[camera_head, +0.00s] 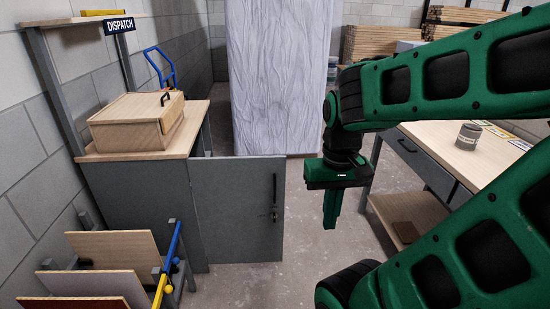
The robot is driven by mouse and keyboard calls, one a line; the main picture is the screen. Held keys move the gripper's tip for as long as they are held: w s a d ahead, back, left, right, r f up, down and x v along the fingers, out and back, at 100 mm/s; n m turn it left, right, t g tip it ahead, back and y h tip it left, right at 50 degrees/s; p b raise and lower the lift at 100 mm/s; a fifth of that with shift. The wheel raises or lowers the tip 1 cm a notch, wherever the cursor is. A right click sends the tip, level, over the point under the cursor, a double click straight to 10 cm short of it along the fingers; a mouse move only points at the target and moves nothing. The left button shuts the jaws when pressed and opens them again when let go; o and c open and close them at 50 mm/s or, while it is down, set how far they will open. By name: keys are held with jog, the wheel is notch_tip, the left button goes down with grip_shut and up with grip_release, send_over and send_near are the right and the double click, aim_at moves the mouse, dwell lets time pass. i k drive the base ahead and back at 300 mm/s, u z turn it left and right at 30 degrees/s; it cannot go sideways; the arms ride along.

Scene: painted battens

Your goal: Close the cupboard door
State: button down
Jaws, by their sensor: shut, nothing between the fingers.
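The grey cupboard (138,205) stands at the left under a wooden top. Its grey door (236,215) is swung open and reaches out to the right, with its flat face toward me. A dark upright handle (275,189) and a lock are near the door's right edge. My green gripper (331,222) points down to the right of the door, apart from it in the picture. Its fingers are together and hold nothing. The inside of the cupboard is hidden.
A wooden box (137,121) sits on the cupboard top. A rack with boards (112,249) stands at front left. A workbench (451,155) with a grey tin (469,136) is at right. A tall wrapped block (278,75) stands behind. Floor around the door's right edge is clear.

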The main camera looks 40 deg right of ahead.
aim_at(235, 198)
jog(key=i, duration=0.85)
jog(key=z, duration=0.05)
